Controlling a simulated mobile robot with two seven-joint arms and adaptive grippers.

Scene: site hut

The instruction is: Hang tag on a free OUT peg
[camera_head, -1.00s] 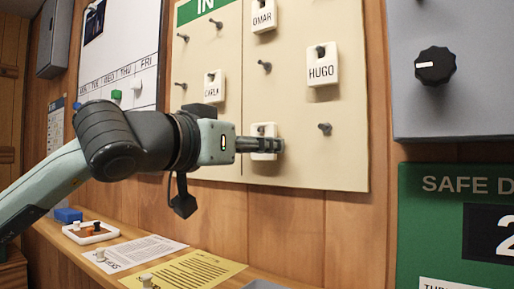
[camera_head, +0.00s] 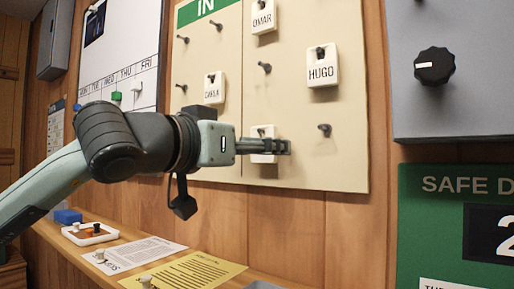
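A white tag (camera_head: 263,130) is at a peg low on the cream peg board (camera_head: 300,172), with a dark peg end showing at its top hole. The fingers of my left gripper (camera_head: 275,146) lie across the tag's lower part and hide its name. I cannot tell whether they pinch it or stand open around it. Bare pegs show at the lower right (camera_head: 324,130), upper middle (camera_head: 264,67) and left side of the board. A green IN header (camera_head: 207,8) tops the left part; no OUT header is in view. My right gripper is not in view.
Tags OMAR (camera_head: 263,18), HUGO (camera_head: 322,70) and CARLA (camera_head: 214,91) hang on other pegs. A grey box with a black knob (camera_head: 434,66) and a green safety sign (camera_head: 440,215) stand right. Below, a wooden ledge holds papers (camera_head: 190,272) and a small tray (camera_head: 90,236).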

